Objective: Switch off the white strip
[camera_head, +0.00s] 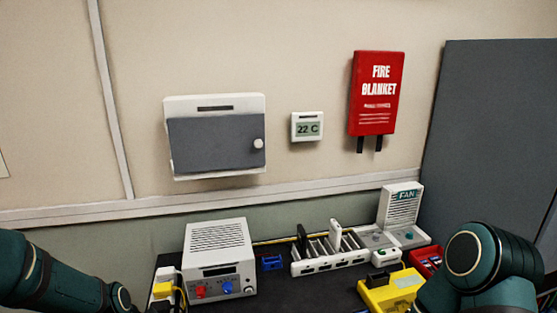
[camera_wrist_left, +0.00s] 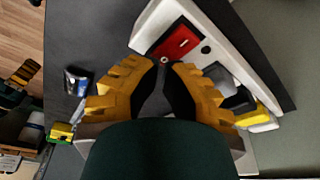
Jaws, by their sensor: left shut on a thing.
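The white strip (camera_wrist_left: 207,27) lies slanted across the upper right of the left wrist view, with a red rocker switch (camera_wrist_left: 178,42) at its upper end. A grey plug and a yellow plug (camera_wrist_left: 255,115) sit further along it. My left gripper (camera_wrist_left: 166,67) has its yellow fingers drawn in, with the dark fingertips at the strip's near edge, just beside the red switch. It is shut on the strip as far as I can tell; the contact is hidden. The switch's tilt is unclear. In the head view my left gripper is out of frame.
In the head view, a white power-supply box (camera_head: 218,250), a slotted rack (camera_head: 330,262), a fan unit (camera_head: 400,210) and a yellow box (camera_head: 391,293) crowd the dark bench. My right arm is at the lower right, its gripper out of frame.

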